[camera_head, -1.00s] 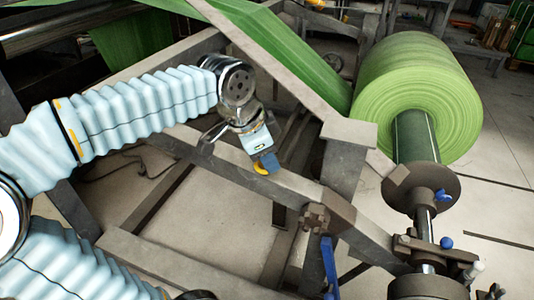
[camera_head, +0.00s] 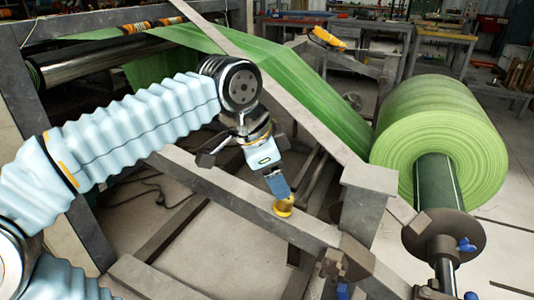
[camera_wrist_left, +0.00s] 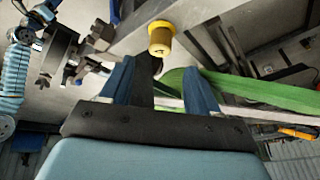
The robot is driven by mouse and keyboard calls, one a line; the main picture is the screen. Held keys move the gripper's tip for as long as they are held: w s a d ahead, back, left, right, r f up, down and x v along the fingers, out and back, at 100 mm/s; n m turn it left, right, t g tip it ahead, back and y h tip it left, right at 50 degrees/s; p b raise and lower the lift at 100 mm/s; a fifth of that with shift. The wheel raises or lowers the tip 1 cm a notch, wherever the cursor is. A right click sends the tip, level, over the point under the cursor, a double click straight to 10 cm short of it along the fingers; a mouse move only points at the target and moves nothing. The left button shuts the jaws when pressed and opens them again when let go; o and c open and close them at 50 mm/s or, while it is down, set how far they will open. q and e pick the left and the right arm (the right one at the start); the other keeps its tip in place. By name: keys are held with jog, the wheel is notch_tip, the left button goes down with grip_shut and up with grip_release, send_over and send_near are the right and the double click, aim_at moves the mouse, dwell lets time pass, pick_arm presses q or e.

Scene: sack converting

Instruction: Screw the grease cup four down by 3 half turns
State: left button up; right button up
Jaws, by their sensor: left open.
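The grease cup (camera_head: 284,206) is a small yellow, brass-coloured cup on the upper face of the grey machine beam. It also shows in the left wrist view (camera_wrist_left: 160,38), beyond the fingertips and between their lines. My left gripper (camera_head: 277,186) points down at the cup from just above it in the head view. In the left wrist view its two blue fingers (camera_wrist_left: 160,80) are spread apart with nothing between them. Part of the cup's top is hidden by the fingers in the head view. My right gripper is not in view.
A large green roll (camera_head: 440,140) on a shaft with a round collar (camera_head: 444,236) stands to the right. A slanted grey bar (camera_head: 290,90) and an upright post (camera_head: 366,205) are close to the right of the gripper. Green web (camera_head: 290,85) runs behind.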

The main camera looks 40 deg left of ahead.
pick_arm(q)
jog(key=v, duration=0.5)
jog(key=shift+s+r, duration=0.15)
jog(key=shift+r, duration=0.2)
